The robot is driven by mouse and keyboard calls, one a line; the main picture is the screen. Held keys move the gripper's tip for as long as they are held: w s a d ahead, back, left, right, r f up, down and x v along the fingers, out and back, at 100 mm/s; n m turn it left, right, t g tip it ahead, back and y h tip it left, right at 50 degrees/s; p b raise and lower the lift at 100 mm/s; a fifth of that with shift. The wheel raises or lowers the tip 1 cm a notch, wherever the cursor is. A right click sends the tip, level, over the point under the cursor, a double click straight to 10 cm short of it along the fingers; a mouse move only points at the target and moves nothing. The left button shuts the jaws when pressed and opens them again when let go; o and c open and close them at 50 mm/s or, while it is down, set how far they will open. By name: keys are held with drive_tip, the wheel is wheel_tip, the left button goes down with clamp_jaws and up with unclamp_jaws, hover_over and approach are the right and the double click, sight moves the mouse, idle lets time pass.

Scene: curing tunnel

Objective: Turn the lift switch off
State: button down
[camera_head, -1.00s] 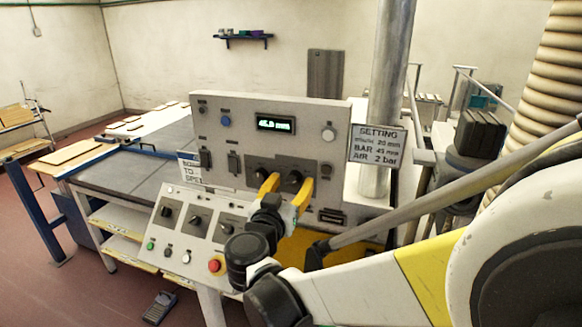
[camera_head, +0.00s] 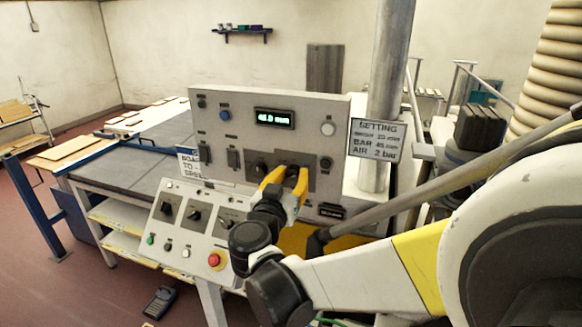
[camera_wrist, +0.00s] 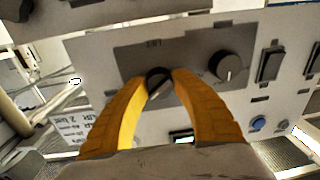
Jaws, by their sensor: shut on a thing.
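A dark plate (camera_head: 311,166) on the upright grey panel carries two black rotary knobs. My gripper (camera_head: 286,181), with yellow fingers, is shut on the right-hand knob (camera_head: 292,171). In the wrist view the fingers touch this knob (camera_wrist: 158,80) from both sides, and its light pointer line runs at a slant. The second knob (camera_wrist: 229,67) stands free beside it there, and it shows left of my fingers in the head view (camera_head: 260,167). A small label sits by the held knob, too small to read surely.
The panel's display (camera_head: 274,118) reads about 45.0 mm. A lower sloped console (camera_head: 190,222) has several knobs and buttons, including a red stop button (camera_head: 214,260) close to my arm. A setting sign (camera_head: 376,140) hangs at the right, before a metal post (camera_head: 390,80).

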drive_tip(key=n+b, duration=0.1)
drive_tip(key=n, duration=0.4)
drive_tip(key=shift+n, duration=0.3)
drive_tip(key=n, duration=0.4)
drive_tip(key=shift+n+g, duration=0.3)
drive_tip(key=shift+r, duration=0.1)
idle(0.3)
drive_tip(key=c, duration=1)
unclamp_jaws()
drive_tip(key=shift+a, duration=0.1)
